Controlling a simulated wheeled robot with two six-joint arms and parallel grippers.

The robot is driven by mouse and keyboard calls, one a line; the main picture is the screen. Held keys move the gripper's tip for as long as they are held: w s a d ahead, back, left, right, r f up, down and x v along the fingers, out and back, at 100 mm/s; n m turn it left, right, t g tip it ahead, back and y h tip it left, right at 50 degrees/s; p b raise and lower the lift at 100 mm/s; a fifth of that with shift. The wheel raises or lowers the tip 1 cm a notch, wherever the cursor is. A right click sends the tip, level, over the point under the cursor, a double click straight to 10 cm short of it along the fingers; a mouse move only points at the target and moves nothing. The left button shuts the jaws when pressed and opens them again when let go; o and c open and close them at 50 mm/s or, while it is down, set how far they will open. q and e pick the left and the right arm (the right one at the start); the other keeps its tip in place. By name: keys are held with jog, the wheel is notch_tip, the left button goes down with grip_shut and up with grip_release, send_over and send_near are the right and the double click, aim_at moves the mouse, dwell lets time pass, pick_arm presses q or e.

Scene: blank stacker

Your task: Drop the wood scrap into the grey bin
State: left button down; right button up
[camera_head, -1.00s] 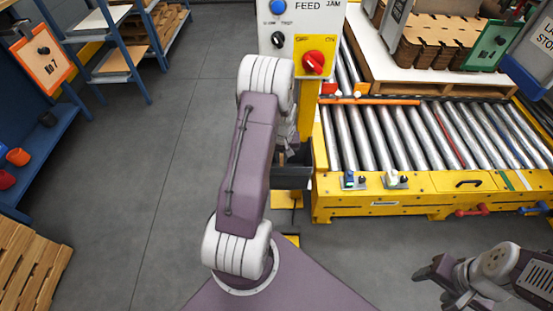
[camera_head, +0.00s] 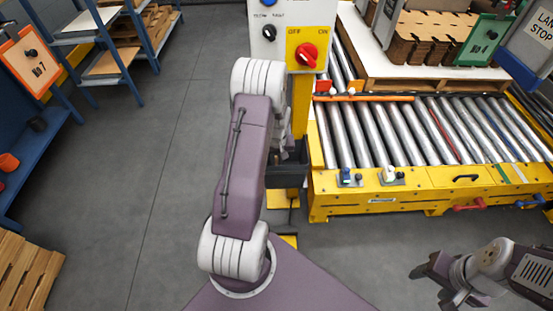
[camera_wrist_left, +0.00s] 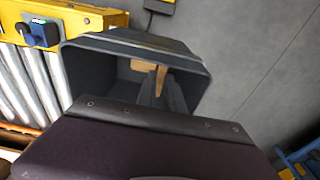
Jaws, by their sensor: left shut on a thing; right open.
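The wood scrap (camera_wrist_left: 144,65) is a small tan piece at the tips of my left gripper's grey fingers (camera_wrist_left: 161,76), in the left wrist view. My left gripper is shut on it. The fingers and scrap show against the open mouth of the grey bin (camera_wrist_left: 88,77); how deep they are cannot be told. My right gripper (camera_head: 427,287) is open and empty over the floor at the lower right.
A yellow roller conveyor (camera_head: 400,205) stands right of the bin. A control panel (camera_head: 306,52) with a red knob rises on the post above it. Blue shelves (camera_head: 105,45) and a wooden pallet (camera_head: 25,270) are at the left. The grey floor between is clear.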

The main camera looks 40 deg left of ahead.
pick_arm(q)
jog(key=c, duration=1.5)
grip_release()
jog(key=shift+f, duration=0.1)
